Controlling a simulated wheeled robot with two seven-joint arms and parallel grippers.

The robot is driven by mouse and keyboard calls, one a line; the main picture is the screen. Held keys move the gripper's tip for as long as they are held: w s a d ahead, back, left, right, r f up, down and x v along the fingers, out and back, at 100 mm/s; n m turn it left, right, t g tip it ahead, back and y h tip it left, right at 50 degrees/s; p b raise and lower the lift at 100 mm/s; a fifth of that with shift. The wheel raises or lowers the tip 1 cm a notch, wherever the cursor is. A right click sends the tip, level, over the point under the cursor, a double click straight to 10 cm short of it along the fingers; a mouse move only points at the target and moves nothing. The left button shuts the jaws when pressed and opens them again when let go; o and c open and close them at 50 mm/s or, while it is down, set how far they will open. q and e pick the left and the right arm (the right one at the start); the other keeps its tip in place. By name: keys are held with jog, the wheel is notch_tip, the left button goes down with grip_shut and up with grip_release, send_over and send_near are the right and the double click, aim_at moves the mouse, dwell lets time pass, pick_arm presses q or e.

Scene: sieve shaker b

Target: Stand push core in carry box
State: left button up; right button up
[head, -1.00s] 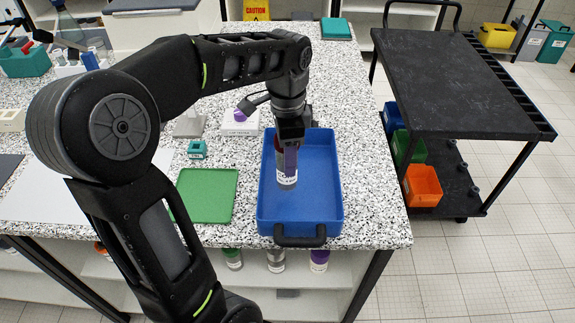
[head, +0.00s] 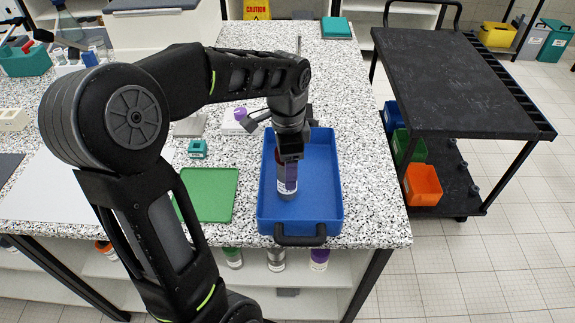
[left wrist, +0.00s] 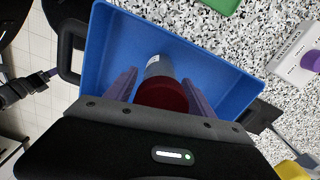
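The push core (head: 286,186) is a grey cylinder with a pale label, inside the blue carry box (head: 325,200), left of its middle. It looks upright, with its lower end at the box floor. In the left wrist view its dark red cap (left wrist: 162,95) sits between the two purple fingers of my left gripper (left wrist: 158,88), with narrow gaps at both sides. The fingers look open around it. In the head view my left gripper (head: 288,165) points down over the box and hides the core's upper part. My right gripper is not in view.
A green tray (head: 208,194) lies left of the box. A small teal block (head: 197,149) and a white holder with a purple cap (head: 238,118) stand behind it. The box handle (head: 300,236) faces the near table edge. The box's right half is clear.

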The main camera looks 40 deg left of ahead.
pick_arm(q)
jog(key=shift+o, duration=0.6)
jog(key=shift+r, duration=0.5)
notch_tip(320, 180, up, 8)
jog(key=shift+f, duration=0.1)
notch_tip(320, 180, up, 4)
jog(key=shift+f+p, duration=0.15)
jog(key=shift+p, duration=0.85)
jog(key=shift+f, duration=0.1)
